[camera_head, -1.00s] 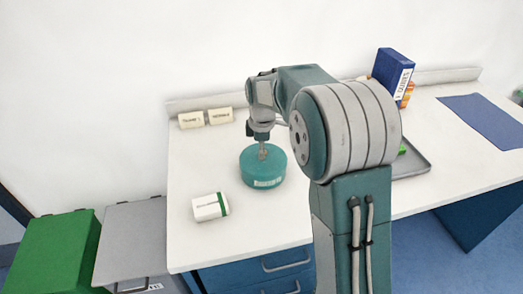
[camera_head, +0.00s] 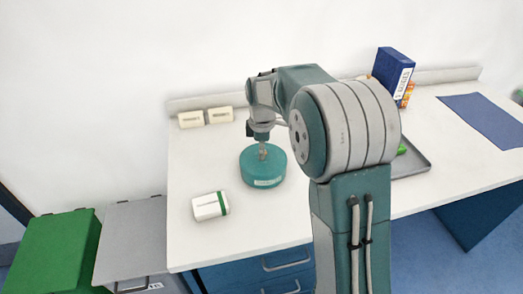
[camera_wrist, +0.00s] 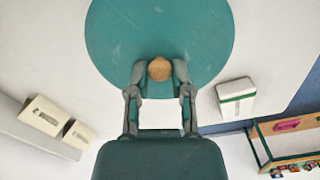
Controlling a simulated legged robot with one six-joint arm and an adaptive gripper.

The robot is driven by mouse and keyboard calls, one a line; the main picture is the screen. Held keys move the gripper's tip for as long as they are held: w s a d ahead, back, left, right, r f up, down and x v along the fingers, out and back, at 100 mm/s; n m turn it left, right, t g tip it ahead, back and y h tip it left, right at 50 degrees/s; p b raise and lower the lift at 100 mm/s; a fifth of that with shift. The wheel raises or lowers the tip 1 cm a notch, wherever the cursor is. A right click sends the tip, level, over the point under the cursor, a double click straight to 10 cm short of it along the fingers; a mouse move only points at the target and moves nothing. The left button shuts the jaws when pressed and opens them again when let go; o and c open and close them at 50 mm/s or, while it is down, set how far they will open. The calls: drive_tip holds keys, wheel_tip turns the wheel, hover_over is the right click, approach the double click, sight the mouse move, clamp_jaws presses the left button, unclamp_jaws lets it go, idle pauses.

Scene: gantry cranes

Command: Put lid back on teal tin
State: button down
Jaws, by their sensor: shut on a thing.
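The teal tin (camera_head: 262,178) stands upright on the white counter, with a pale label on its front side. Its round teal lid (camera_wrist: 160,35) fills the top of the wrist view and has a brown wooden knob. In the head view the lid (camera_head: 262,156) sits at the top of the tin; I cannot tell whether it is fully seated. My gripper (camera_wrist: 160,72) is shut on the lid's knob from above. In the head view my gripper (camera_head: 263,150) is small and its fingers hide the knob.
A white box with a green band (camera_head: 210,206) lies left of the tin. Two cream blocks (camera_head: 205,117) stand by the back wall. A grey tray (camera_head: 412,165), a blue binder (camera_head: 393,72) and a blue mat (camera_head: 485,118) are to the right. Bins (camera_head: 55,250) stand left of the counter.

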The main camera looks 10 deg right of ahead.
drive_tip(key=shift+c, duration=2.2)
unclamp_jaws()
drive_tip(key=o, duration=0.4)
drive_tip(key=shift+o, duration=0.2)
drive_tip(key=shift+r, duration=3.5)
